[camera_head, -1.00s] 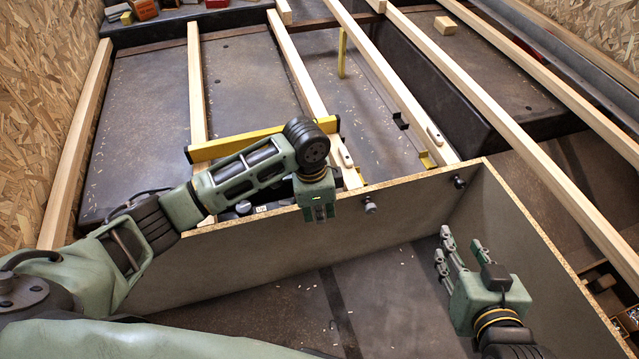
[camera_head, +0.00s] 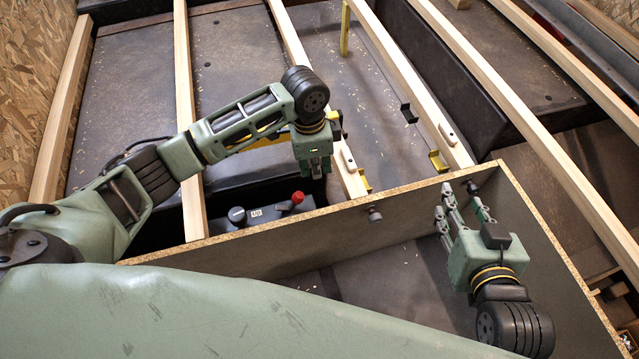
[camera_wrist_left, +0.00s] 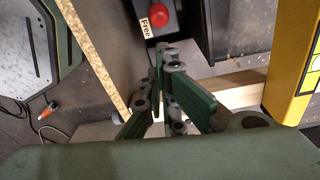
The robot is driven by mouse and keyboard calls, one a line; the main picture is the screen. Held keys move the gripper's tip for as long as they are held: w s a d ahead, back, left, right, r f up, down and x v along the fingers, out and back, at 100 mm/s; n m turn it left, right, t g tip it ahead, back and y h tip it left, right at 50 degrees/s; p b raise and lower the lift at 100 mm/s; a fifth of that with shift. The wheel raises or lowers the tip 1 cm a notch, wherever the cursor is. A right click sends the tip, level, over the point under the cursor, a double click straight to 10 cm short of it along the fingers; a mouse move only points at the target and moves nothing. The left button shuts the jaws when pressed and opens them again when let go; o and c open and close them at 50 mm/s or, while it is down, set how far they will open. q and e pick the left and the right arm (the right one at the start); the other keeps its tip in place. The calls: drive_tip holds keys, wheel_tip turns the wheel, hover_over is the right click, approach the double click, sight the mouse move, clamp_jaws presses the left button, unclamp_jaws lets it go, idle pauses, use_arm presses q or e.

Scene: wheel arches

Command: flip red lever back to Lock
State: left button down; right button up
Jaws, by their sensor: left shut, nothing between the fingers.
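A red lever (camera_head: 297,197) sticks up from a dark control box (camera_head: 262,213) just behind the chipboard panel. In the left wrist view the red knob (camera_wrist_left: 159,15) is at the top, beside a white label reading "Free" (camera_wrist_left: 146,28). A grey round knob (camera_head: 237,215) sits left of the lever. My left gripper (camera_head: 316,174) is shut and empty, pointing down, above and slightly right of the lever and apart from it. Its closed fingers (camera_wrist_left: 165,55) show below the knob in the wrist view. My right gripper (camera_head: 462,212) is open and empty inside the panelled corner.
The chipboard panel (camera_head: 240,252) stands between my body and the control box. Wooden battens (camera_head: 405,85) run away across the dark floor. A yellow bar (camera_head: 263,141) lies behind my left arm; a yellow body (camera_wrist_left: 298,70) is right of the wrist view's fingers.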

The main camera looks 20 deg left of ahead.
sight(294, 203)
use_arm(q)
wheel_tip(294, 203, down, 10)
drive_tip(key=b, duration=0.4)
drive_tip(key=shift+d, duration=0.4)
use_arm(e)
wheel_tip(294, 203, up, 20)
drive_tip(key=a+t+y, duration=0.2)
drive_tip(key=t+y, duration=0.1)
drive_tip(key=t, duration=0.8)
drive_tip(key=shift+s+a+f+n+y, duration=0.25)
drive_tip(key=shift+s+n+y, duration=0.05)
drive_tip(key=shift+s, duration=0.05)
drive_tip(key=shift+f, duration=0.1)
